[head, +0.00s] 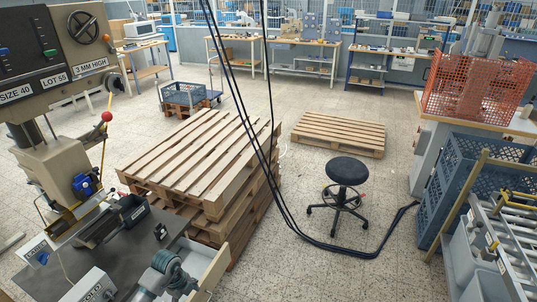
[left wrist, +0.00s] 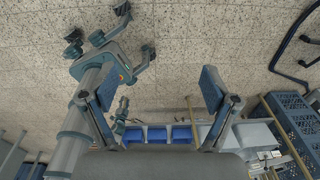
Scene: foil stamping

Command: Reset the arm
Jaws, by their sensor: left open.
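My left gripper (left wrist: 156,88) shows in the left wrist view, with its two fingers spread wide apart. Nothing is between the fingers; speckled floor shows behind the gap. The stamping machine (head: 70,85) stands at the left of the head view, above a dark work surface (head: 135,245).
A stack of wooden pallets (head: 200,160) stands in the middle, with a single pallet (head: 338,134) on the floor behind. A black stool (head: 347,172) and hanging black cables (head: 262,150) are right of the stack. Blue crates (head: 440,190) stand at the right.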

